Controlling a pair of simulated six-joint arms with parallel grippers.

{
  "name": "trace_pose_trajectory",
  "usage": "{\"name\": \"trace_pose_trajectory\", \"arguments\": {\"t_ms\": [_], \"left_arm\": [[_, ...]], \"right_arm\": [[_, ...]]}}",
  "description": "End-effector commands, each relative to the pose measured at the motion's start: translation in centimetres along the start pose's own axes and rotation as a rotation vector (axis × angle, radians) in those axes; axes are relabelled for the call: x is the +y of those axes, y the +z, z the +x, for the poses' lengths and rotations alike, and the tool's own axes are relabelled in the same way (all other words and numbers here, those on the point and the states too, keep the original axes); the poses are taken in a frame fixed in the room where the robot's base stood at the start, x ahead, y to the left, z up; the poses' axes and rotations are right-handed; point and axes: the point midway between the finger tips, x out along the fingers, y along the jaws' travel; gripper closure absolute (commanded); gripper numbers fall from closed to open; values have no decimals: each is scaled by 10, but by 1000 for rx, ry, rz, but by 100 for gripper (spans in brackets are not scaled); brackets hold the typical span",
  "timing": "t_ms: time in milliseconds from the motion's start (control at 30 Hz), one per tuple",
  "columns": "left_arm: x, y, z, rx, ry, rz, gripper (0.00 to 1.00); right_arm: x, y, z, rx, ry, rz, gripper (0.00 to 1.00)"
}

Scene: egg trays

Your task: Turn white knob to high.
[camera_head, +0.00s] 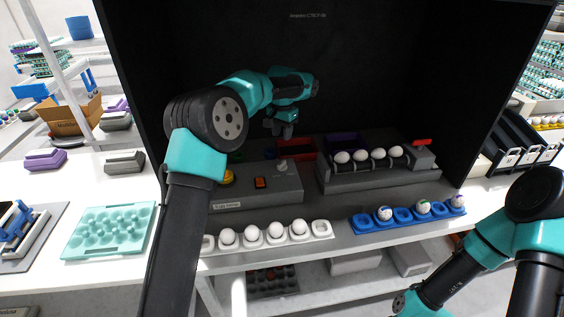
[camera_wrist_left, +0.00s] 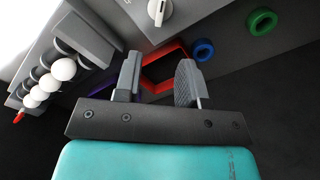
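In the left wrist view the knob (camera_wrist_left: 160,11) shows at the top edge, partly cut off, with a raised grip bar. I cannot read any marking around it. My left gripper (camera_head: 282,129) is above and behind the knob, apart from it. In the left wrist view its two fingers (camera_wrist_left: 160,82) stand apart with nothing between them. My right gripper is out of view; only part of its arm shows at the lower right.
To the right is a grey machine (camera_head: 374,177) with a row of white eggs. A white egg tray (camera_head: 312,236) and a blue egg tray (camera_head: 403,223) lie in front. Dark walls enclose the back and sides.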

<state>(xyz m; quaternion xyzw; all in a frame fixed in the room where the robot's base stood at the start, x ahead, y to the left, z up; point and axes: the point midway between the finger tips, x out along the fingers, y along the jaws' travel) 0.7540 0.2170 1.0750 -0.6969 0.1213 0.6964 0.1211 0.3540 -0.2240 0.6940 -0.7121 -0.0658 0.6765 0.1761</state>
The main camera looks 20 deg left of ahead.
Motion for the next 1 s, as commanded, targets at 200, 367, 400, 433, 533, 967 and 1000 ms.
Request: {"name": "trace_pose_trajectory", "arguments": {"t_ms": [200,367,400,433,533,967,1000], "left_arm": [[0,1,40,-5,0,0,63],[0,1,66,-4,0,0,63],[0,1,73,-3,0,0,63],[0,1,78,-3,0,0,63],[0,1,96,-4,1,0,63],[0,0,127,-1,0,0,63],[0,0,127,-1,0,0,63]], "right_arm": [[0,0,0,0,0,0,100],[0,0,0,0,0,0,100],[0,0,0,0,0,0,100],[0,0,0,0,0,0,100],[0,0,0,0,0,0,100],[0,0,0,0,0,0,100],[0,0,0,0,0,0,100]]}}
